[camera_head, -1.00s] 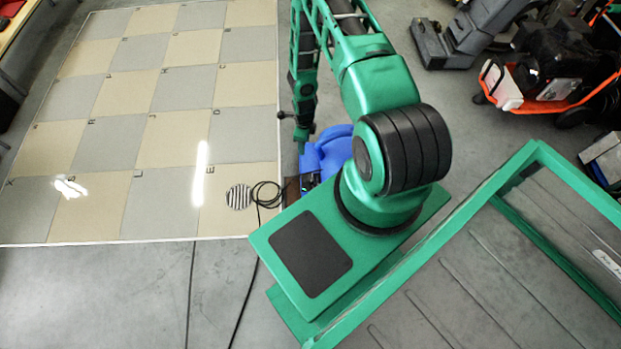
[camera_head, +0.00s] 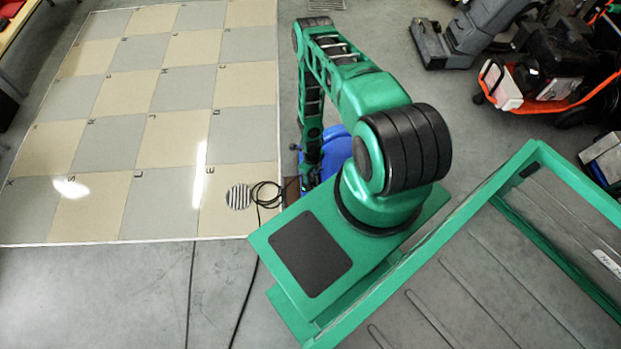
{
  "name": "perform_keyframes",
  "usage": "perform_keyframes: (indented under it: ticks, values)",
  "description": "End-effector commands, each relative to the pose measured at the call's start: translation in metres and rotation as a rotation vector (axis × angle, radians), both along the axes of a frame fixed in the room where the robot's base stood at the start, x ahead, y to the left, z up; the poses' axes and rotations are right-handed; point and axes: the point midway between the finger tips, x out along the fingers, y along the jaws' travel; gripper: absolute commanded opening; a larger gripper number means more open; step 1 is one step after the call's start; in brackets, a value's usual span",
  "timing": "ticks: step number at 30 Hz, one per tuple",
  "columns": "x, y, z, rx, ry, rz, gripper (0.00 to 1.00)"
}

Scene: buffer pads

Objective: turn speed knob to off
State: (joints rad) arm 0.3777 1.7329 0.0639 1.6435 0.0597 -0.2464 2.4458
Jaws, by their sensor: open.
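A blue machine (camera_head: 338,150) stands on the floor beside the checkered mat, largely hidden behind my arm. I cannot make out a speed knob or its setting; it may be hidden or too small. My arm reaches out at the top and folds down toward the machine. My gripper (camera_head: 309,165) is at the lower end of the arm, open, close to the left side of the blue machine. Its fingertips are small and dark, and I cannot tell whether they touch anything.
A checkered tan and grey mat (camera_head: 140,125) lies at left. Cleaning machines (camera_head: 465,35) and an orange cart (camera_head: 550,92) stand at upper right. Bare floor (camera_head: 215,300) is open at the lower left.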

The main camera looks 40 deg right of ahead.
Motion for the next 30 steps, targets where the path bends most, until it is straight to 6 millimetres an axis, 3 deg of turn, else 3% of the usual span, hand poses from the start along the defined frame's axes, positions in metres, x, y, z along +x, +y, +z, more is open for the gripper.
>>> perform_keyframes:
  ticks: [7, 18, 24, 30]
  values:
    - [0.0, 0.0, -0.025, -0.001, 0.0, 0.001, 0.44]
    - [0.0, 0.0, -0.029, 0.0, 0.0, 0.001, 0.44]
    - [0.0, 0.0, -0.029, 0.0, 0.0, 0.001, 0.03]
    - [0.0, 0.0, -0.029, -0.001, 0.0, 0.008, 0.03]
